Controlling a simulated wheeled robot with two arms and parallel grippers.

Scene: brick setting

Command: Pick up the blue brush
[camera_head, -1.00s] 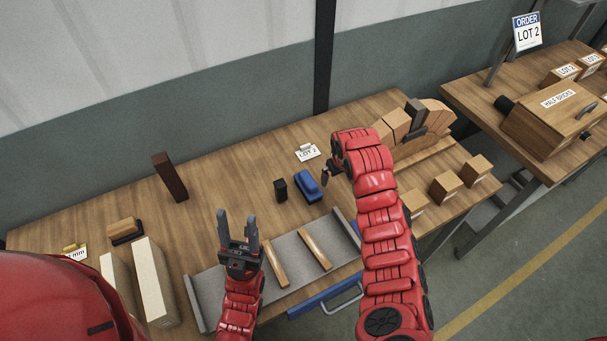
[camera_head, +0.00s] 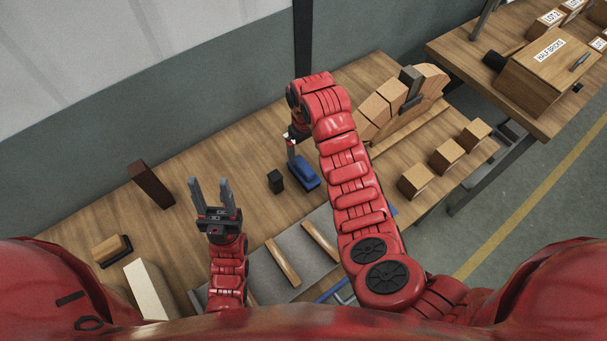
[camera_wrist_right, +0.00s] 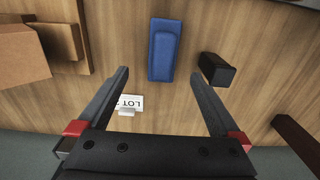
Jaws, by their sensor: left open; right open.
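The blue brush (camera_head: 304,173) lies on the wooden table, with the lower end of my right arm close behind it in the head view. In the right wrist view the brush (camera_wrist_right: 165,50) lies ahead of my right gripper (camera_wrist_right: 158,86), roughly between the lines of its two fingers and beyond their tips. My right gripper is open and empty. In the head view its fingers are mostly hidden by the wrist. My left gripper (camera_head: 209,186) is open and empty, fingers pointing up, over the table left of the brush.
A small black block (camera_head: 275,181) stands beside the brush. A dark brown upright block (camera_head: 152,184) stands further left. A grey tray (camera_head: 262,268) with wooden strips lies in front. A brick arch (camera_head: 399,98) and several blocks are on the right. A LOT 2 card (camera_wrist_right: 128,103) lies near the right gripper.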

